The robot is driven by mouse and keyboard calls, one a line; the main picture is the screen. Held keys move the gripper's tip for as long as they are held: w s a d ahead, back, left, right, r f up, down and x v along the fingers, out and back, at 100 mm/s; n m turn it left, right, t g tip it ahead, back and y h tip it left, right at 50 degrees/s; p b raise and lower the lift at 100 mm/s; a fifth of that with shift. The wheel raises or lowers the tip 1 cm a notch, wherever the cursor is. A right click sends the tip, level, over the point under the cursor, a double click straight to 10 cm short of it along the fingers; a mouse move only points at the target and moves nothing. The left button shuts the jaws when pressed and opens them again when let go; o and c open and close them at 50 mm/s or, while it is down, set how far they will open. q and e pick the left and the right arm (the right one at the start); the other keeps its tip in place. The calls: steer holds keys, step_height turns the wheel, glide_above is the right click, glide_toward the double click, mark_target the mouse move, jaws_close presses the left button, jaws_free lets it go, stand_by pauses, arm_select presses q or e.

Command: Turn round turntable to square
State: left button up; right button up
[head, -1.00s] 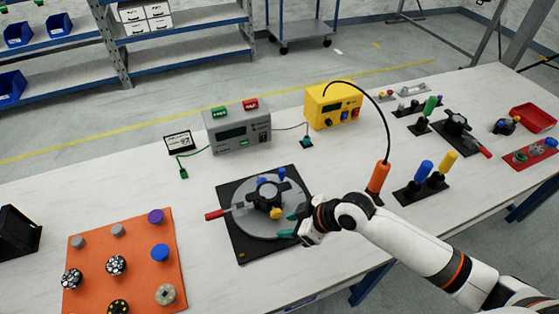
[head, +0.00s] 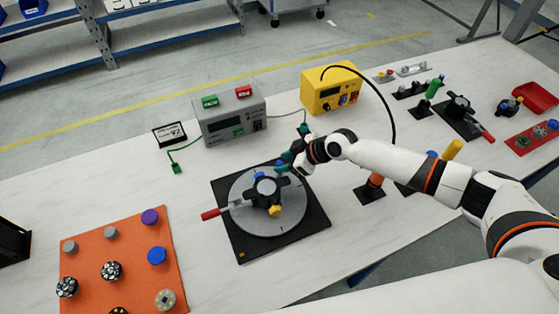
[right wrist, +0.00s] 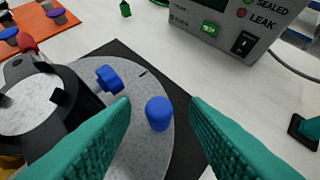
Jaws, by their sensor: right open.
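The round turntable is a grey disc (head: 240,192) on a black square base (head: 242,248). A black round fixture (head: 266,186) sits on the disc, with a yellow knob (head: 275,210) on its near side and a red-ended handle (head: 210,214) on the left. My right gripper (head: 283,162) is at the disc's far edge. In the right wrist view its teal fingers (right wrist: 158,104) are open, on either side of an upright blue peg (right wrist: 158,115) on the disc. A gap shows between peg and fingers. A blue knob (right wrist: 109,78) is left of the peg. My left gripper is out of view.
A grey tester (head: 230,122) and a yellow box (head: 332,90) with a black cable stand behind the turntable. An orange board (head: 130,260) with several round parts lies at left front. Tool holders and a red tray (head: 535,98) are at right.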

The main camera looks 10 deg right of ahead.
steer(key=shift+x, duration=1.35)
steer(key=shift+c, duration=0.5)
jaws_close()
